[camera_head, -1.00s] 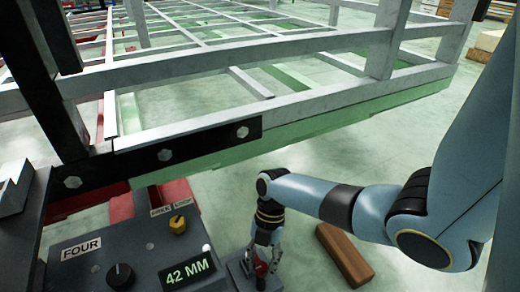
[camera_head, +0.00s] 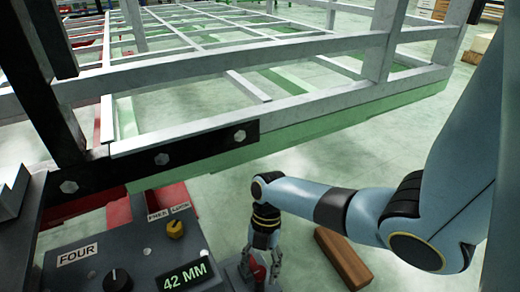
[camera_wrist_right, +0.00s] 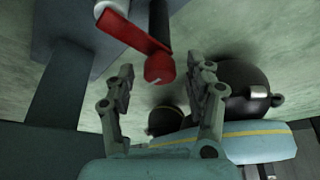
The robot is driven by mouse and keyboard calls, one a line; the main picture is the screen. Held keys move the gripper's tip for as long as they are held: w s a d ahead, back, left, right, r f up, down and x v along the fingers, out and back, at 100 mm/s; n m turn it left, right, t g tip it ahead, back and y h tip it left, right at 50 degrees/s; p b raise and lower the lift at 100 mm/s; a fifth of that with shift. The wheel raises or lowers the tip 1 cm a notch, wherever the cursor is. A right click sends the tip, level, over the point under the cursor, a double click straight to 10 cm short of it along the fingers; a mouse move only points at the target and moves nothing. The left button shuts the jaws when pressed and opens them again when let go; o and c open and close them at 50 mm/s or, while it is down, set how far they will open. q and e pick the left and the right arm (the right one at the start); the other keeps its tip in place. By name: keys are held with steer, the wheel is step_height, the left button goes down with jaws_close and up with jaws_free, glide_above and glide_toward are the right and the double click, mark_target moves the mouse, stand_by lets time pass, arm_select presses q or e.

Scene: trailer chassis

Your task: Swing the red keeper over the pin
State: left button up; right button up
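The red keeper (camera_wrist_right: 138,32) shows in the wrist view as a flat red bar with a rounded red end. That end lies between and just beyond my right fingertips. A pale cylinder end (camera_wrist_right: 111,8) and a dark rod (camera_wrist_right: 158,18) are beside it; I cannot tell which is the pin. My right gripper (camera_wrist_right: 165,73) has its fingers spread apart, with no clear contact on the red part. In the head view my right gripper (camera_head: 261,264) points down over a small red part (camera_head: 258,273) beside the control panel, partly hiding it. My left gripper is not in view.
The control panel (camera_head: 135,250) with a yellow knob, a black knob and a "42 MM" display stands at the lower left. The pale chassis frame (camera_head: 300,105) crosses behind my right arm. A brown wooden block (camera_head: 343,258) lies right of the gripper, with open floor around.

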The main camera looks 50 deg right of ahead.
steer(key=shift+r, duration=0.1)
steer(key=v, duration=1.1)
steer(key=shift+d+r, duration=0.2)
steer(key=shift+r, duration=0.15)
